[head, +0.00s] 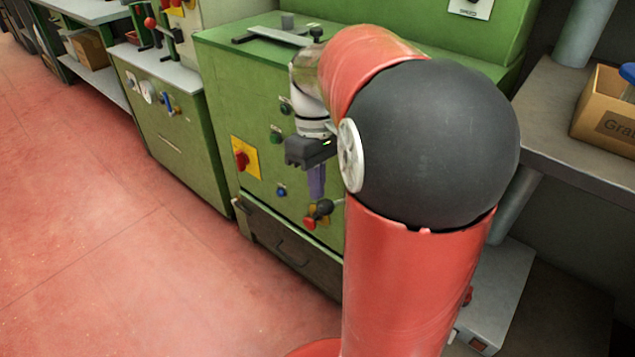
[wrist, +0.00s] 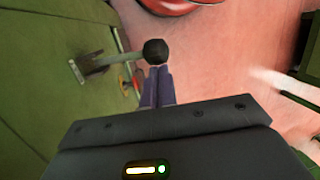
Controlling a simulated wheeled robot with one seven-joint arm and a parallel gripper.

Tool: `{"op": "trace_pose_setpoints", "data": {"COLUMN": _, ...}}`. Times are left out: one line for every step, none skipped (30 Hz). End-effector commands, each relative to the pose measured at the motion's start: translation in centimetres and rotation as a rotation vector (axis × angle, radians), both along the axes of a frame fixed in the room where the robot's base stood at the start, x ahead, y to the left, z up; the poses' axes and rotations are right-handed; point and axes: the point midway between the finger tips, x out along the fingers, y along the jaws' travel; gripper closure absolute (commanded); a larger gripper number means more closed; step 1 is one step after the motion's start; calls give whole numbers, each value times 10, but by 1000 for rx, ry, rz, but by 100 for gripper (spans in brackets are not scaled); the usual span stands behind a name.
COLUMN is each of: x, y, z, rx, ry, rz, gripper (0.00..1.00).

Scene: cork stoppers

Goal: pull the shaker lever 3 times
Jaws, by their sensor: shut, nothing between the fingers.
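A lever with a black ball knob (head: 323,207) sticks out from the front of the green machine, low on its panel. In the wrist view its pale rod runs from a bracket on the green panel out to the black ball (wrist: 154,50). My gripper (head: 317,196) points down, just above the ball. In the wrist view my gripper's two purple fingers (wrist: 158,72) are together and empty, with their tips at the ball's edge. I cannot tell whether they touch it. Part of the machine is hidden behind my arm.
The green machine (head: 225,80) carries a red button on a yellow plate (head: 243,160) and a red knob (head: 309,224) beside the lever. A drawer (head: 285,245) is below. A cardboard box (head: 605,110) stands on the bench at right. The red floor (head: 110,220) at left is clear.

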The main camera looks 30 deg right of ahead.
Motion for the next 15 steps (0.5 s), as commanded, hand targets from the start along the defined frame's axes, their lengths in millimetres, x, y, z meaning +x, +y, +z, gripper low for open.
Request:
{"op": "trace_pose_setpoints", "data": {"x": -1, "y": 2, "z": -6, "rx": -22, "ry": -9, "rz": 4, "gripper": 100}}
{"op": "trace_pose_setpoints", "data": {"x": -1, "y": 3, "z": -8, "rx": -39, "ry": -14, "rz": 4, "gripper": 100}}
{"op": "trace_pose_setpoints", "data": {"x": -1, "y": 4, "z": -11, "rx": -62, "ry": -25, "rz": 6, "gripper": 100}}
{"op": "trace_pose_setpoints", "data": {"x": -2, "y": 5, "z": -13, "rx": -82, "ry": -31, "rz": 5, "gripper": 100}}
{"op": "trace_pose_setpoints", "data": {"x": -2, "y": 6, "z": -16, "rx": -103, "ry": -37, "rz": 6, "gripper": 100}}
{"op": "trace_pose_setpoints", "data": {"x": -2, "y": 7, "z": -20, "rx": -133, "ry": -50, "rz": 7, "gripper": 100}}
{"op": "trace_pose_setpoints", "data": {"x": -3, "y": 9, "z": -23, "rx": -156, "ry": -58, "rz": 6, "gripper": 100}}
{"op": "trace_pose_setpoints", "data": {"x": -3, "y": 10, "z": -26, "rx": -182, "ry": -66, "rz": 9, "gripper": 100}}
{"op": "trace_pose_setpoints", "data": {"x": -4, "y": 12, "z": -30, "rx": -216, "ry": -80, "rz": 8, "gripper": 100}}
{"op": "trace_pose_setpoints", "data": {"x": -5, "y": 13, "z": -34, "rx": -242, "ry": -89, "rz": 8, "gripper": 100}}
{"op": "trace_pose_setpoints", "data": {"x": -5, "y": 14, "z": -38, "rx": -268, "ry": -99, "rz": 8, "gripper": 100}}
{"op": "trace_pose_setpoints", "data": {"x": -6, "y": 16, "z": -42, "rx": -304, "ry": -113, "rz": 7, "gripper": 100}}
{"op": "trace_pose_setpoints", "data": {"x": -6, "y": 18, "z": -46, "rx": -332, "ry": -122, "rz": 9, "gripper": 100}}
{"op": "trace_pose_setpoints", "data": {"x": -7, "y": 19, "z": -50, "rx": -358, "ry": -131, "rz": 7, "gripper": 100}}
{"op": "trace_pose_setpoints", "data": {"x": -7, "y": 21, "z": -54, "rx": -394, "ry": -145, "rz": 7, "gripper": 100}}
